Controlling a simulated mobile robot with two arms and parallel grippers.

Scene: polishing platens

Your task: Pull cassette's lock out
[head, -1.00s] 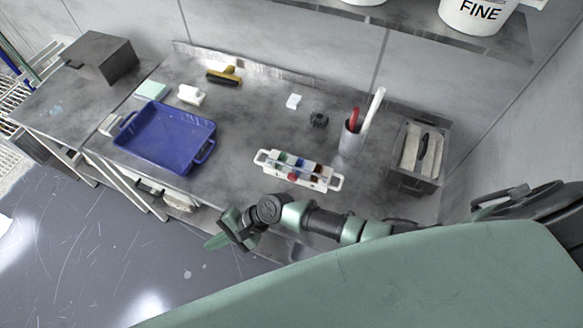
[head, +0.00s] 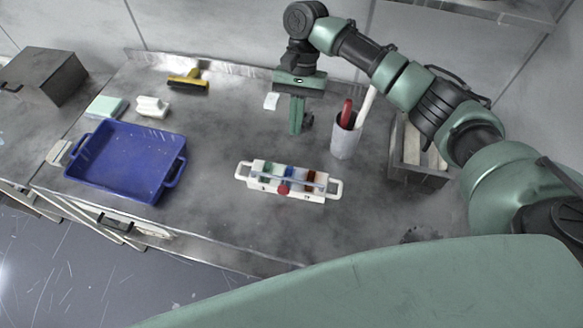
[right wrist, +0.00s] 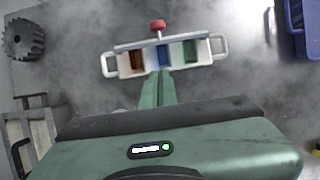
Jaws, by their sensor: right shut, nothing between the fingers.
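The white cassette (head: 256,184) lies on the metal bench, with a handle loop at each end and green, blue and brown blocks in its compartments. A bar runs along it, and the red knob (head: 284,188) of its lock sticks out on the side toward me. In the right wrist view the cassette (right wrist: 205,58) is ahead of the fingertips and the red knob (right wrist: 157,25) is on its far side. My right gripper (head: 296,130) points down above the bench, behind the cassette and apart from it. Its fingers are together and empty. My left gripper is not in view.
A blue tray (head: 168,183) stands on the left of the bench. A grey cup (head: 345,142) with a red-handled tool is right of my gripper, beside a metal box (head: 398,172). A dark toothed part (right wrist: 22,40) lies near the cassette. Bench in front of the cassette is clear.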

